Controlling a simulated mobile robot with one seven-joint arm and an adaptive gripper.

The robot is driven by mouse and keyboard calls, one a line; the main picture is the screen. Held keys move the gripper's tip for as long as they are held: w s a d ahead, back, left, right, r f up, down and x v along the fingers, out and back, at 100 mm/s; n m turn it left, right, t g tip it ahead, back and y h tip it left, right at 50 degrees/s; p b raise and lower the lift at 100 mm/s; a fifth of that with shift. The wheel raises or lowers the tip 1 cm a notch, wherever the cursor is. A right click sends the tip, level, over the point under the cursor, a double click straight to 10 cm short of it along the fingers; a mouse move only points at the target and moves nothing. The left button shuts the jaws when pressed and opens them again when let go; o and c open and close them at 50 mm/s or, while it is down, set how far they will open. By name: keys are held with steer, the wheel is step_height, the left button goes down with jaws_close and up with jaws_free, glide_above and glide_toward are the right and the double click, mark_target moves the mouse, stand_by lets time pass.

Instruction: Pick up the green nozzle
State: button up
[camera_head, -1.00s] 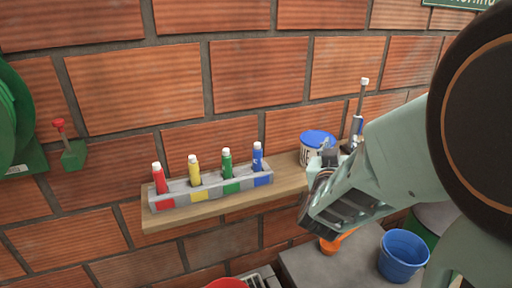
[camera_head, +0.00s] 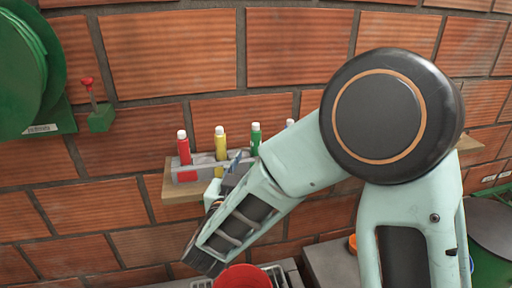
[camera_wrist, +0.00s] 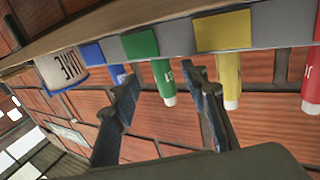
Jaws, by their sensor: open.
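The green nozzle (camera_head: 256,138) has a white tip and stands upright in a grey rack (camera_head: 205,160) with coloured sections. In the wrist view, where the scene appears upside down, the green nozzle (camera_wrist: 162,80) shows between the spread fingers of my gripper (camera_wrist: 158,76). The fingers are open, one on each side of it, with nothing held. I cannot tell whether either finger touches it. In the head view my gripper (camera_head: 236,165) is in front of the rack and partly hidden by my wrist.
The red nozzle (camera_head: 183,148) and yellow nozzle (camera_head: 220,143) stand left of the green one. The blue nozzle (camera_head: 290,123) is to its right, mostly hidden by my arm. A white labelled container (camera_wrist: 62,66) stands beside the rack. The wooden shelf (camera_head: 156,200) runs along the brick wall.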

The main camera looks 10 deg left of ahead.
mark_target(255, 151)
steer(key=shift+w+f+p, duration=0.15)
steer(key=shift+w+p, duration=0.35)
steer(key=shift+w, duration=3.05)
steer(key=shift+c, duration=0.6)
jaws_close()
